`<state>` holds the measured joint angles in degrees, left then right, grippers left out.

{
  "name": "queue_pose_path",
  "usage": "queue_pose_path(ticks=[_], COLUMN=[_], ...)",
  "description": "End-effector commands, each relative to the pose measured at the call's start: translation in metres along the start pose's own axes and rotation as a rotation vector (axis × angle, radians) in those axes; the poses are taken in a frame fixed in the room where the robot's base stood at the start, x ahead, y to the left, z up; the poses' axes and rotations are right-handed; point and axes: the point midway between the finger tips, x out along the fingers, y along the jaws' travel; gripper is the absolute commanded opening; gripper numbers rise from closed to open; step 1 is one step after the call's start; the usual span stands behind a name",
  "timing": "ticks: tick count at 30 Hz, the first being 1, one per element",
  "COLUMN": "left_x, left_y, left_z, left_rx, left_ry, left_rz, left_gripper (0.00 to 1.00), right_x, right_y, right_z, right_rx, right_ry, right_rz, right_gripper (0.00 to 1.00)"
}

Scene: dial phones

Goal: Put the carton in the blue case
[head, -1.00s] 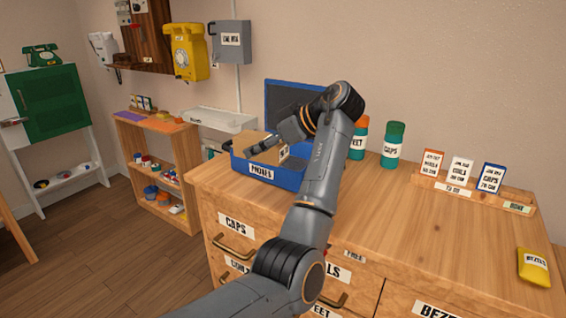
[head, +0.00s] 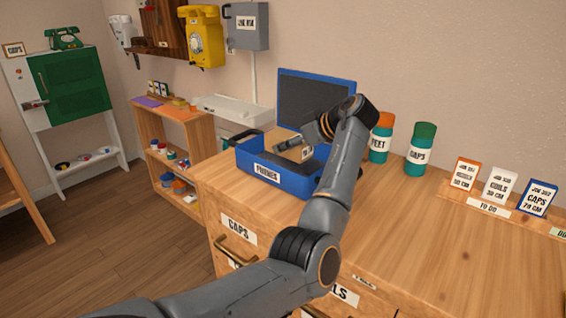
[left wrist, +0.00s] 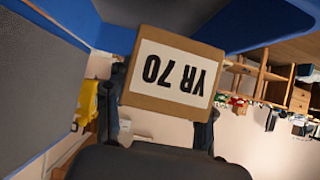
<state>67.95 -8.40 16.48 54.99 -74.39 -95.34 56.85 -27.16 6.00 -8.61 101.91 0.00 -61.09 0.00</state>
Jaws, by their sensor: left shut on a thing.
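The blue case (head: 262,187), labelled PHONES, stands open on the wooden cabinet, with its grey-lined lid (head: 318,100) raised at the back. My left gripper (head: 293,146) reaches over the case and is shut on the brown carton (head: 308,154). The carton is at or just above the case opening, towards its back right; I cannot tell whether it touches the case floor. My arm and gripper hide part of it. In the left wrist view the carton (left wrist: 175,72) sits between the fingers, its white label upside down. My right gripper is not in view.
An orange-topped canister (head: 380,140) and a green-topped canister (head: 421,150) stand right of the case. Job cards (head: 499,188) stand in a wooden rack further right. A yellow wall phone (head: 203,38) hangs behind. The cabinet top (head: 420,235) is clear in front of the canisters.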

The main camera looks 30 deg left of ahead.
Motion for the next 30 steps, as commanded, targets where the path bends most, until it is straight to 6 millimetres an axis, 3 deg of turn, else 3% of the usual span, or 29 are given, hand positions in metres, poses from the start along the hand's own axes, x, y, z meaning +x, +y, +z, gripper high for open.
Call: queue_pose_path(ticks=[4,13,16,29,30], left_x=[0.026,0.049,0.058,0.065,0.065], left_y=[0.004,0.008,0.008,0.008,0.008], left_z=[0.007,0.014,0.03,0.04,0.041], left_rx=[-0.001,0.0,0.002,-0.001,0.0], left_ry=[0.002,0.002,0.0,0.002,0.001], left_rz=[-0.001,-0.001,0.0,0.001,0.0], left_gripper=[0.14,0.14,0.14,0.14,0.6], right_x=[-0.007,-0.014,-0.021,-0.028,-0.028], right_y=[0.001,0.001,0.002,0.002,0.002], right_z=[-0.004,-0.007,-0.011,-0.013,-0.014], right_rx=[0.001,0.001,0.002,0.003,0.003], right_ry=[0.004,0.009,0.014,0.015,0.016], right_rz=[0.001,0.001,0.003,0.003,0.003], right_gripper=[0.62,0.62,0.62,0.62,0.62])
